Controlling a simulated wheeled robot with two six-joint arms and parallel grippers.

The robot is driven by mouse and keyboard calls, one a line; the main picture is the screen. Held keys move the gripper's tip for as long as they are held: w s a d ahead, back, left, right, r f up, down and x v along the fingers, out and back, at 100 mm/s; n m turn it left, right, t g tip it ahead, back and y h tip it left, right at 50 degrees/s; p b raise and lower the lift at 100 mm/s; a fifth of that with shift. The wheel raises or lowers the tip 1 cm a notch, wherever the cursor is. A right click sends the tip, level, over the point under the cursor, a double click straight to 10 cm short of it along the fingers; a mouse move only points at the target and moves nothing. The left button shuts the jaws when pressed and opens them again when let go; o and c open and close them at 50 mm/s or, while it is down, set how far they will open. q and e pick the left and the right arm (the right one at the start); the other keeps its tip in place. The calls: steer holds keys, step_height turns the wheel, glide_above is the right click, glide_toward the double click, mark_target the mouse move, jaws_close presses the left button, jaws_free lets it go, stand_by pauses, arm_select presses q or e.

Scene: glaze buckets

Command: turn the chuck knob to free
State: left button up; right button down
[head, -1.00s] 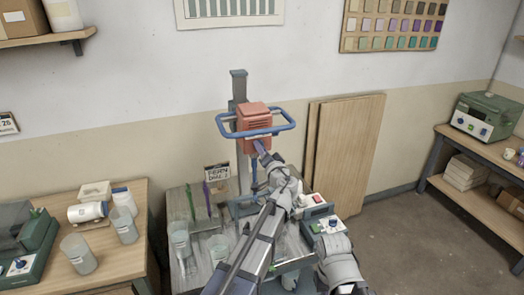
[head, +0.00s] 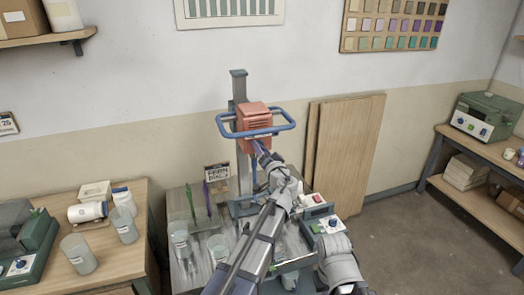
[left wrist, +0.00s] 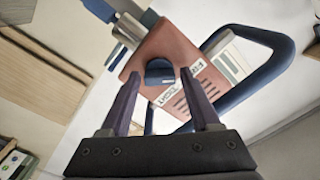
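The red mixer head (head: 253,115) is mounted on a grey upright column, with a blue loop handle (head: 287,126) around its front. In the left wrist view, a round dark-blue knob (left wrist: 160,70) sits on the red face of the head (left wrist: 172,45), beside a white label. I take this as the chuck knob; its setting is not readable. My left gripper (head: 259,149) is raised to the front of the head. Its two fingers are open, one toward each side of the knob, with visible gaps and no clear contact. The gripper hides the knob in the head view.
The mixer stands on a bench with clear beakers (head: 180,240), a small sign (head: 217,173) and a control box (head: 331,227). A wooden table (head: 118,262) at left holds beakers and jars. Wooden boards (head: 345,150) lean on the wall. The blue loop handle is close to my left gripper.

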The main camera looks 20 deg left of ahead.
arm_select(q)
steer(key=shift+o, duration=0.8)
steer(key=v, duration=0.7)
steer(key=shift+s+d, duration=0.25)
steer(key=shift+s, duration=0.05)
steer(key=s+d+f+n+g+h+b, duration=0.1)
steer(key=s+d+f+g+h+b, duration=0.15)
steer(key=s+f+g, duration=1.05)
steer(key=s+d+f+m+g+h, duration=0.1)
steer(key=s+d+f+h, duration=0.2)
steer(key=s+f, duration=0.3)
steer(key=s+d+f+m+g+h+b, duration=0.1)
steer(key=s+d+f+h, duration=0.2)
steer(key=s+d+f, duration=0.3)
steer(key=s, duration=0.4)
steer(key=shift+s+d+f+m, duration=0.2)
steer(key=shift+d+m, duration=0.1)
steer(key=shift+m, duration=0.1)
